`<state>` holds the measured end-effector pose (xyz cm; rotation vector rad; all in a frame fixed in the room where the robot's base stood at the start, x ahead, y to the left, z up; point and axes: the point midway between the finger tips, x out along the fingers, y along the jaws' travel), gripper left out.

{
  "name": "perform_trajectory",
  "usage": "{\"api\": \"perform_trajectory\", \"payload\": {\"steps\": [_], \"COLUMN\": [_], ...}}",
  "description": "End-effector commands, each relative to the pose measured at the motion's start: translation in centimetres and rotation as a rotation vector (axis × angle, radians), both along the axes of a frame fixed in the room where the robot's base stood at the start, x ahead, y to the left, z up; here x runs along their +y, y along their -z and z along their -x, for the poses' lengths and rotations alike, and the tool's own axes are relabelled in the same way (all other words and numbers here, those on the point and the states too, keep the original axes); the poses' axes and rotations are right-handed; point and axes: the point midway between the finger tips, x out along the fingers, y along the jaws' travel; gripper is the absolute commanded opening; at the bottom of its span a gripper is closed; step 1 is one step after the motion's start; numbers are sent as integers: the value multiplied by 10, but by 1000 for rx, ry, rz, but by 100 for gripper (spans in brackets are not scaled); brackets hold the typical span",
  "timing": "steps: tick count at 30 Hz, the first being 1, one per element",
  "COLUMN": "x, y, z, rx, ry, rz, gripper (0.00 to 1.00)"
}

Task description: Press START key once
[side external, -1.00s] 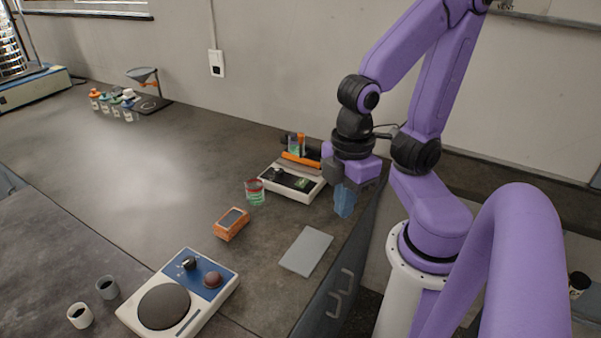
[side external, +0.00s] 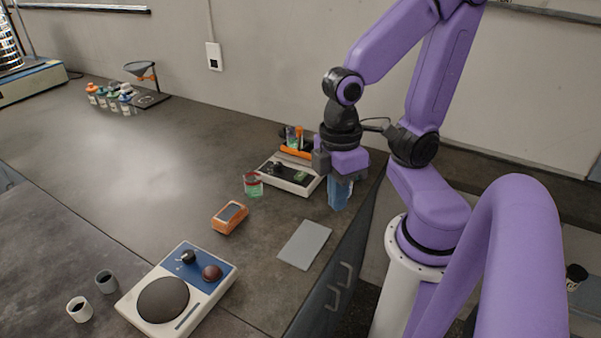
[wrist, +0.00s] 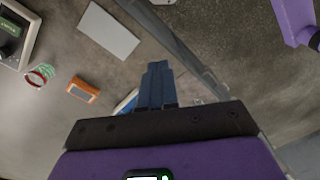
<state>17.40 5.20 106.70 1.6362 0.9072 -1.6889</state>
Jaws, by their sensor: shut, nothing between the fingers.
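My gripper (side external: 340,194) is shut and empty, its blue fingers pointing down above the right edge of the bench. In the wrist view the shut fingers (wrist: 157,82) are in the middle, with nothing between them. A metal sieve stack stands on a beige and blue base (side external: 30,85), cut off at the far left edge of the side view and far from my gripper. No key marked START can be made out in either view.
Near my gripper are a white instrument (side external: 290,182), a red-rimmed beaker (side external: 253,185), an orange meter (side external: 229,217) and a grey pad (side external: 305,245). A hotplate-like device (side external: 185,290) and two cups are in front. Bottles and a funnel stand (side external: 150,98) are at the back. The bench middle is clear.

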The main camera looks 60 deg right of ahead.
Motion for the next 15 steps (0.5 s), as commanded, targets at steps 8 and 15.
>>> {"api": "perform_trajectory", "payload": {"steps": [8, 15], "x": [-5, -12], "y": [11, 20], "z": [-30, -62], "rx": [147, 261], "ry": [355, 666], "rz": [-36, -101], "gripper": [0, 0]}}
